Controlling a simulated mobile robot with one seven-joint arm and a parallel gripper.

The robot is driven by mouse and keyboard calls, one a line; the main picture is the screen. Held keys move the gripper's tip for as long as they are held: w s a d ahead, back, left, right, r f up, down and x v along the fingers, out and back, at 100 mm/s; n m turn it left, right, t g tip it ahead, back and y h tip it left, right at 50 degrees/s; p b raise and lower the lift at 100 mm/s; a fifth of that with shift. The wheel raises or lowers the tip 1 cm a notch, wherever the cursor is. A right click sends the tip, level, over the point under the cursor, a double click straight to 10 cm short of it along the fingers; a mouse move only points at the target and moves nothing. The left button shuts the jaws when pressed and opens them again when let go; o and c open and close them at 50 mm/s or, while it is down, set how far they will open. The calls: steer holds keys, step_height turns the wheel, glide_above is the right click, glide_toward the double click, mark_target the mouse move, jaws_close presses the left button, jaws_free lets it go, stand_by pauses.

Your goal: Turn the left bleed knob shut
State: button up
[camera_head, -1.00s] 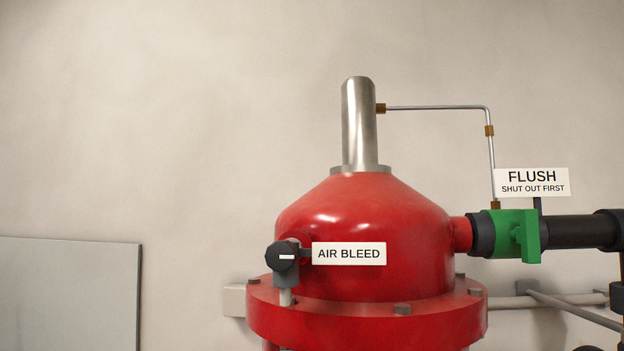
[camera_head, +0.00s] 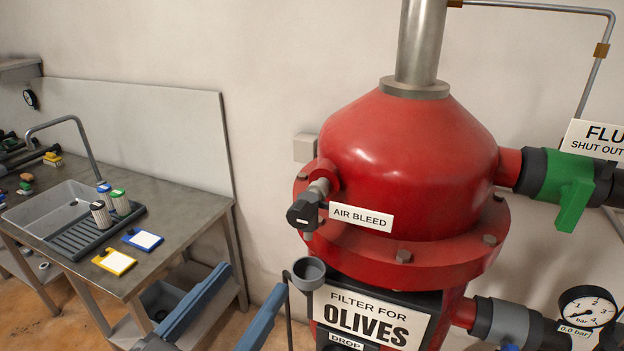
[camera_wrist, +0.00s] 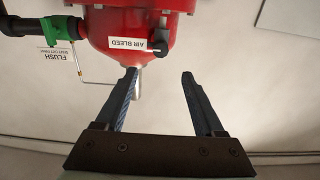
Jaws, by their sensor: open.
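A black bleed knob (camera_head: 302,214) sits on a short metal stub on the left side of the red filter vessel (camera_head: 410,165). A white AIR BLEED tag (camera_head: 361,217) is just right of it. The knob also shows upside down in the wrist view (camera_wrist: 159,47). The direction of its pale mark is too small to tell. No second bleed knob shows. My gripper (camera_head: 251,278) is open and empty, its blue fingers pointing up from below and left of the knob. In the wrist view my gripper (camera_wrist: 159,73) is apart from the knob, which appears beyond the gap between the fingertips.
A grey cup (camera_head: 309,272) on a thin pipe stands below the knob, close to my right finger. A green flush valve handle (camera_head: 573,205) and a pressure gauge (camera_head: 587,307) are at the right. A steel sink bench (camera_head: 170,215) with cartridges is at the left.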

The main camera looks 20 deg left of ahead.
mark_target(297, 219)
steer(key=w+p, duration=0.1)
steer(key=w, duration=0.5)
steer(key=w+p, duration=0.2)
steer(key=w, duration=0.4)
steer(key=shift+d+r, duration=0.15)
steer(key=shift+w, duration=0.45)
jaws_close()
